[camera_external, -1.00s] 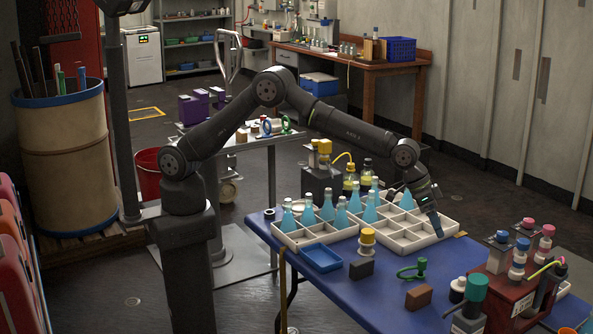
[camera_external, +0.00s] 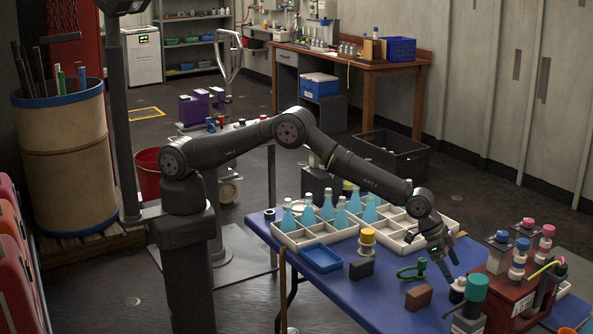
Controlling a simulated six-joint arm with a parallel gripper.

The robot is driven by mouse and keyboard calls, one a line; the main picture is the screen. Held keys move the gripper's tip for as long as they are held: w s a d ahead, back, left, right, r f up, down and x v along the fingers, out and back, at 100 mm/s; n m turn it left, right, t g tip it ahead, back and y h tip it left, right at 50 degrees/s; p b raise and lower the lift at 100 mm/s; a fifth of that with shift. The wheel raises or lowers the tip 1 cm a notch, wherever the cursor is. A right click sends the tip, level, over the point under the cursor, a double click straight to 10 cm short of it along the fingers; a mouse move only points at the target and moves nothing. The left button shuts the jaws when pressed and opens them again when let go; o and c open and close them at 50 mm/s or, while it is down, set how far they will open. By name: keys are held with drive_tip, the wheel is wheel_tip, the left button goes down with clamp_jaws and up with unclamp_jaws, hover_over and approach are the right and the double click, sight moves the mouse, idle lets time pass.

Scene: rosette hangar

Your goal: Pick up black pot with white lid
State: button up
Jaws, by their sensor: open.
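The black pot with a white lid (camera_external: 458,289) stands on the blue table, near the front right, just behind a dark pot with a teal top (camera_external: 474,298). My gripper (camera_external: 450,272) points down at the pot from above and slightly behind. Its jaws are open and its fingertips are close to the white lid. The view does not show clearly whether they touch it.
A brown block (camera_external: 418,296) and a green ring-handled item (camera_external: 412,271) lie to the left. A red box with capped bottles (camera_external: 508,290) stands close on the right. White divided trays (camera_external: 318,238) with blue bottles sit behind.

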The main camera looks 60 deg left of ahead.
sight(458, 281)
drive_tip(key=shift+x, duration=3.7)
drive_tip(key=shift+s+d, duration=0.15)
drive_tip(key=shift+s, duration=0.05)
drive_tip(key=shift+c, duration=0.4)
drive_tip(key=c, duration=1)
